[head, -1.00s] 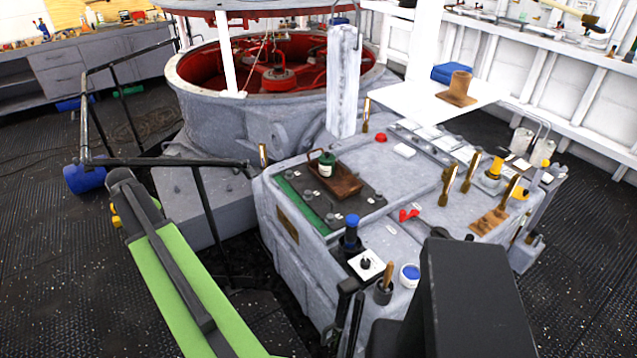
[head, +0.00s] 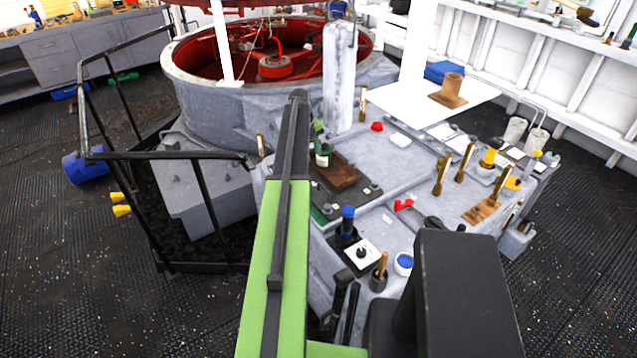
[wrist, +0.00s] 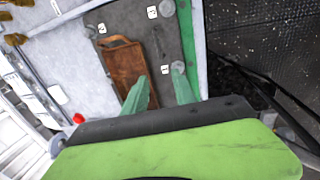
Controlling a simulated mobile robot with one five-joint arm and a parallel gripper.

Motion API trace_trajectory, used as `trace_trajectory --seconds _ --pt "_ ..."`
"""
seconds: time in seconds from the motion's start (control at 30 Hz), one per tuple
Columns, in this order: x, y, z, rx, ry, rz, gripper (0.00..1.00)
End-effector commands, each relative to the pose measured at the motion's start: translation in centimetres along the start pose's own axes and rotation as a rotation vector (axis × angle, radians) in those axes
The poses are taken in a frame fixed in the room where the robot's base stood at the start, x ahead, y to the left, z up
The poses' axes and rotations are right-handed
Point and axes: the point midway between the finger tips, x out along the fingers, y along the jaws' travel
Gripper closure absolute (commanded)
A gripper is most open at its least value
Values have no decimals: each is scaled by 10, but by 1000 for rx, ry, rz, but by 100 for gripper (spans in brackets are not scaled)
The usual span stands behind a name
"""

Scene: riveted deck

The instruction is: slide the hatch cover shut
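No part is plainly recognizable as the hatch cover. A brown tray-like piece (head: 338,174) with a handle-like slot at one end lies on a dark panel on the grey console; it also shows in the wrist view (wrist: 124,66). The dark panel (wrist: 96,43) has knobs, small white tags and a green strip along one edge. My gripper (wrist: 160,88) has two green fingers set apart, with nothing seen between them. They are above the panel beside the tray's near end, and the left finger overlaps that end in view. I cannot tell whether they touch anything. In the head view my arm hides the panel's left part.
A pale post (head: 340,75) stands behind the panel. Knobs and a red handle (head: 403,205) crowd the console's right. A round red-lined opening (head: 190,65) lies behind, and a black railing (head: 165,155) stands left.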

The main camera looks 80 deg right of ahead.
Motion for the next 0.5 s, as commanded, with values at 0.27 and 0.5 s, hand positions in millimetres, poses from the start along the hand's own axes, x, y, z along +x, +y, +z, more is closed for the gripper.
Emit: trace_trajectory --seconds 0.27,0.5 --pt "62 -3 -1 1 0 0 67" --pt "111 -3 -1 -1 0 0 67"
